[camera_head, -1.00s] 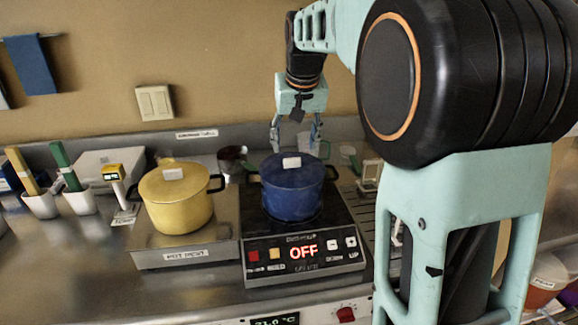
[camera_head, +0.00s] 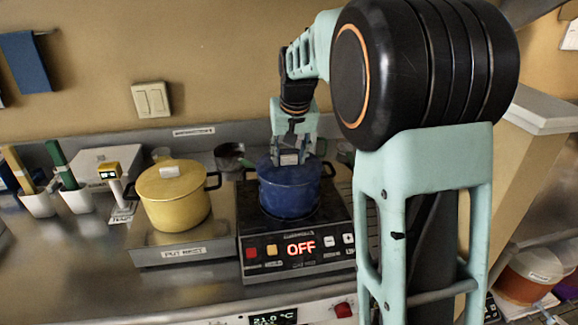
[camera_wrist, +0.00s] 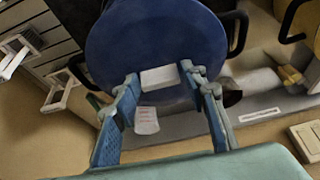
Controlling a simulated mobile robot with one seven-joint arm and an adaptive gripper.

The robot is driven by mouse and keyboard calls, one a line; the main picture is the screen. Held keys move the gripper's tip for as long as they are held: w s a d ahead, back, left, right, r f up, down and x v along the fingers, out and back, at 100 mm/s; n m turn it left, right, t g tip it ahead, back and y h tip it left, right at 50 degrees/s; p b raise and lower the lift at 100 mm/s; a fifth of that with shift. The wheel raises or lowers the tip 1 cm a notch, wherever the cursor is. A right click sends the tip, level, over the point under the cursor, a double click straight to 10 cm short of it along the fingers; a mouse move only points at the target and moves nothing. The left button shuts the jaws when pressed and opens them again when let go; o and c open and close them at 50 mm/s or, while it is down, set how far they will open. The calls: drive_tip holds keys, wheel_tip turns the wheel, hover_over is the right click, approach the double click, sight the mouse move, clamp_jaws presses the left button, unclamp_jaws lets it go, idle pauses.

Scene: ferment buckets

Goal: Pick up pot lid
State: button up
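The blue pot (camera_head: 288,195) stands on the black hot plate with its blue lid (camera_head: 268,170) on. The lid has a pale block-shaped knob (camera_head: 289,159). The lid also fills the top middle of the wrist view (camera_wrist: 150,40), with the knob (camera_wrist: 160,78) below its centre. My gripper (camera_head: 291,154) is over the blue lid, pointing down. Its fingers are apart, one on each side of the knob, and a gap shows on both sides in the wrist view (camera_wrist: 160,82). I cannot tell the exact height of the fingertips against the knob.
A yellow lidded pot (camera_head: 175,205) stands to the left on a metal stand (camera_head: 150,257). The hot plate panel (camera_head: 300,248) reads OFF. White cups (camera_head: 38,204) with coloured-handled tools stand further left. A wall (camera_head: 230,80) is close behind.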

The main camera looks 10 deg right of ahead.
drive_tip(key=c, duration=0.8)
drive_tip(key=shift+r, duration=0.2)
